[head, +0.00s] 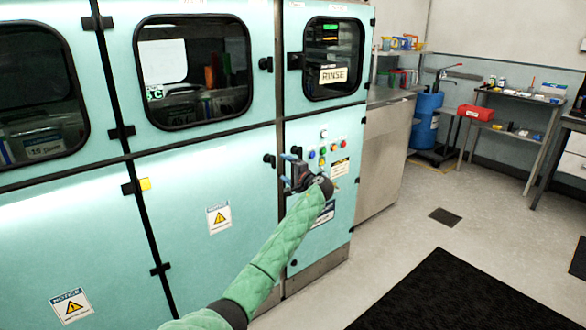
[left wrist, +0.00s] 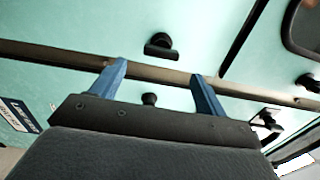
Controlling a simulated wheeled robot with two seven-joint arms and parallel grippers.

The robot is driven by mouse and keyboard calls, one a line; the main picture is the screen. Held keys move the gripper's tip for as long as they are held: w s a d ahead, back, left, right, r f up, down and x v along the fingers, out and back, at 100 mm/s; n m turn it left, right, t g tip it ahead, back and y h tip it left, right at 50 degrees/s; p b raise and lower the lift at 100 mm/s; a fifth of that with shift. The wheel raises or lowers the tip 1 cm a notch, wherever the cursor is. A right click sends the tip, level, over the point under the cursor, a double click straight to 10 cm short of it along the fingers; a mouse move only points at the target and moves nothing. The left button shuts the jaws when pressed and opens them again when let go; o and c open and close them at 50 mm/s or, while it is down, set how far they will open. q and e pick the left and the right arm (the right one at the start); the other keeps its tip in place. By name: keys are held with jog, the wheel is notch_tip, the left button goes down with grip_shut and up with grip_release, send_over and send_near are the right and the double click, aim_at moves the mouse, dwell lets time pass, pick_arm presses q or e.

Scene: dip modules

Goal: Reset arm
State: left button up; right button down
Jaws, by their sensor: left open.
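My left arm, in a green quilted sleeve, reaches up from the bottom of the head view. My left gripper (head: 288,168) is in front of the seam between two teal cabinet doors, left of the button panel (head: 331,158). In the left wrist view its two blue fingers (left wrist: 160,85) stand apart with nothing between them. Behind them are the teal cabinet face, a metal strip (left wrist: 55,57) and a black knob (left wrist: 160,45). I cannot tell whether the fingers touch the cabinet. My right gripper is not in view.
The teal cabinet (head: 190,190) fills the left and middle. A metal counter (head: 385,160) adjoins it. A blue drum (head: 425,120) and a shelf table (head: 513,130) with a red box (head: 476,113) stand at the back right.

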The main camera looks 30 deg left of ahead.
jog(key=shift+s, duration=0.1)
